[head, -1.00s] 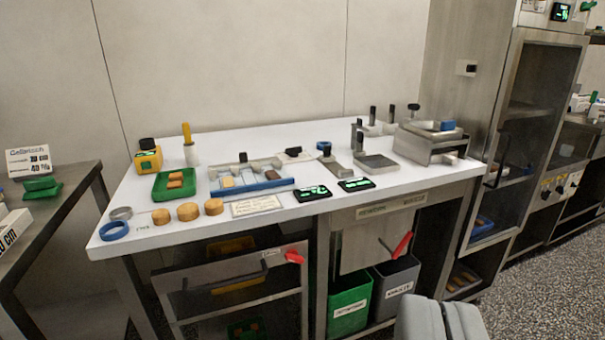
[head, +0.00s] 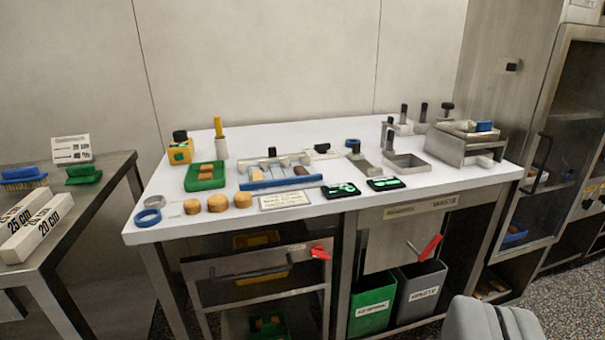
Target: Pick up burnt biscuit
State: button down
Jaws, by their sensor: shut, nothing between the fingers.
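A small dark brown piece (head: 300,169) lies at the right end of the blue-fronted tray (head: 282,182) on the white table; it is the darkest biscuit-like piece, but too small to tell if it is burnt. Paler pieces lie beside it. Three round golden-brown biscuits (head: 217,202) stand in a row at the table's front left, none clearly burnt. More biscuits (head: 207,171) lie in a green tray (head: 192,186).
The white table (head: 290,135) also carries two black displays (head: 341,189), a steel machine (head: 467,147) at right and blue and grey rings at left. A green bin (head: 371,308) and a grey bin (head: 421,287) stand below. A side table (head: 100,180) is at left.

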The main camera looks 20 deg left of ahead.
aim_at(299, 170)
jog(key=i+j, duration=0.15)
jog(key=i, duration=0.35)
jog(key=i+j, duration=0.15)
jog(key=i, duration=0.35)
jog(key=j+u, duration=0.05)
